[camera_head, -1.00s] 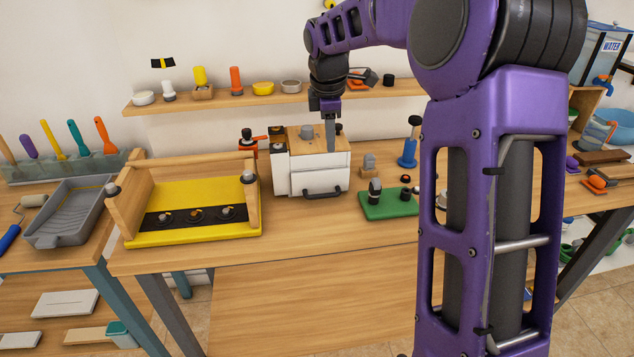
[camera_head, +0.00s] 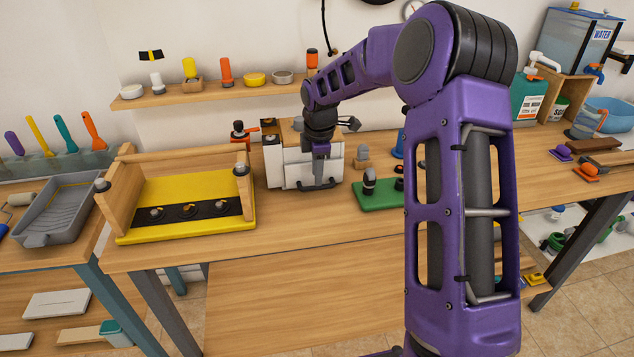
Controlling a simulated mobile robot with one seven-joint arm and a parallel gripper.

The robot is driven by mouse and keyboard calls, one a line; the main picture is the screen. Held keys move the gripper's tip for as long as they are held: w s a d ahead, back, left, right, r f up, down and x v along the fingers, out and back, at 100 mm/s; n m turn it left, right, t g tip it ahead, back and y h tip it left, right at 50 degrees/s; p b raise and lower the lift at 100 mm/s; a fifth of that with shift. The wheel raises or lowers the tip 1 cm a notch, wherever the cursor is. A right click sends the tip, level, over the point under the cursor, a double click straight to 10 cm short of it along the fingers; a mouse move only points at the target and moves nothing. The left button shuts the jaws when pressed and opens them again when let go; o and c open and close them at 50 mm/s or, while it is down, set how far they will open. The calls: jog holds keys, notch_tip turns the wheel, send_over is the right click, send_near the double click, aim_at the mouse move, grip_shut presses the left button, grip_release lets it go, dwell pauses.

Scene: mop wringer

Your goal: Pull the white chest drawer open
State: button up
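The small white chest (camera_head: 275,166) with a wooden top stands at the back of the workbench, left of the picture's middle. Its front drawer has a dark bar handle (camera_head: 331,184) low on the face. The drawer looks closed. My gripper (camera_head: 319,184) points down in front of the drawer face, its tips at or very near the handle. The gripper covers part of the drawer front. I cannot tell whether the fingers are open or shut, or whether they touch the handle.
A yellow board with wooden sides (camera_head: 205,187) stands left of the chest. A green block with dark knobs (camera_head: 378,194) sits close on the right. A wall shelf (camera_head: 210,92) runs behind. The bench in front of the chest (camera_head: 300,225) is clear.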

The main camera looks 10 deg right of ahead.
jog(key=shift+w+f, duration=0.15)
jog(key=shift+f, duration=0.7)
jog(key=shift+w+f, duration=0.15)
jog(key=shift+f, duration=0.65)
grip_shut()
